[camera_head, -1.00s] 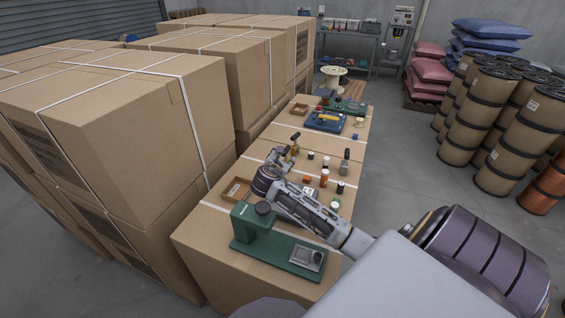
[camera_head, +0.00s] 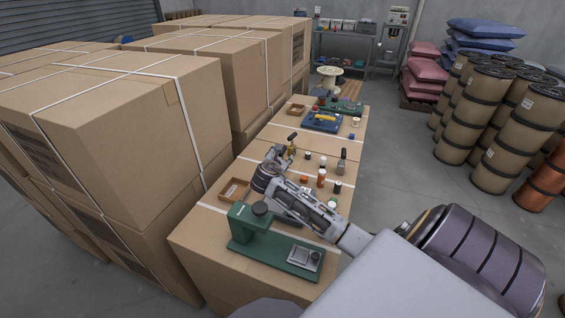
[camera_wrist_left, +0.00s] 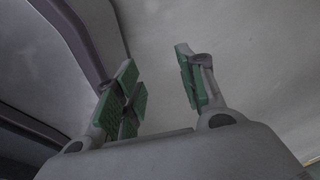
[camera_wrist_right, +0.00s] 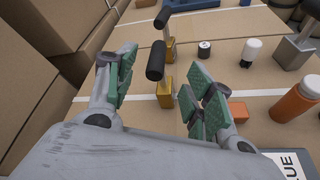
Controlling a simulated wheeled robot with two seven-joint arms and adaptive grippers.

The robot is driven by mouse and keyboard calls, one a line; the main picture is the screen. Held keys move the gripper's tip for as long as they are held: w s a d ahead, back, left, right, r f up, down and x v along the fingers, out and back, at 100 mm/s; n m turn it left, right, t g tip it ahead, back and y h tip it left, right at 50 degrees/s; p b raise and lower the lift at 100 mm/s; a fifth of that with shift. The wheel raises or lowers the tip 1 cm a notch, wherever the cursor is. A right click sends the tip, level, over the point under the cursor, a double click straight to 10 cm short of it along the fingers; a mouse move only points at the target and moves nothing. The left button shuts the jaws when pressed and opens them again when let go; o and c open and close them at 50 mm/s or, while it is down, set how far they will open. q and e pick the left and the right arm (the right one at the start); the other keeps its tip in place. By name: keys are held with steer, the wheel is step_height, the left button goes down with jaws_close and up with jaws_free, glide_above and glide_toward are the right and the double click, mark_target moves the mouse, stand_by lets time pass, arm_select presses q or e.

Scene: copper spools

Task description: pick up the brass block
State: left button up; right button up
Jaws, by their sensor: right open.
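The brass block (camera_wrist_right: 164,93) is a small golden block with an upright post and a black grip. In the right wrist view it stands on the cardboard top, just beyond and between my right gripper's (camera_wrist_right: 157,80) fingertips. The fingers are spread and do not appear to touch it. A second brass-coloured piece (camera_wrist_right: 169,48) with a black grip stands behind it. In the head view a black-gripped brass piece (camera_head: 291,149) shows beside my right gripper (camera_head: 276,154); I cannot tell which of the two. My left gripper (camera_wrist_left: 158,82) is open and empty, seen only in its wrist view.
An orange block (camera_wrist_right: 238,111) and an orange bottle (camera_wrist_right: 296,100) stand close to the right finger. A steel block with a handle (camera_wrist_right: 293,50) is farther right. A green press stand (camera_head: 247,228) and an open cardboard tray (camera_head: 233,189) are near the right arm. Tall cartons (camera_head: 120,110) rise on the left.

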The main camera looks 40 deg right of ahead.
mark_target(283, 153)
steer(key=shift+w+d, duration=0.15)
steer(key=shift+d, duration=0.05)
steer(key=shift+w+d+f, duration=0.1)
steer(key=shift+w+d, duration=0.05)
steer(key=shift+d, duration=0.15)
steer(key=x, duration=0.2)
steer(key=shift+w+d, duration=0.2)
steer(key=shift+d, duration=0.1)
steer(key=shift+w+d+f, duration=0.1)
steer(key=shift+w+d, duration=0.1)
steer(key=shift+d, duration=0.05)
steer(key=shift+w+d, duration=0.1)
steer(key=shift+d, duration=0.05)
steer(key=shift+w+d+f, duration=0.1)
steer(key=shift+d, duration=0.05)
steer(key=shift+c, duration=0.4)
steer(key=c, duration=0.5)
arm_select(q)
steer(key=shift+s+a+f, duration=0.1)
steer(key=shift+s+a, duration=0.1)
steer(key=shift+s, duration=0.35)
steer(key=shift+s+a+f, duration=0.1)
steer(key=shift+s+a, duration=0.05)
steer(key=shift+s, duration=0.35)
arm_select(e)
jaws_close()
arm_select(q)
steer(key=shift+w, duration=0.1)
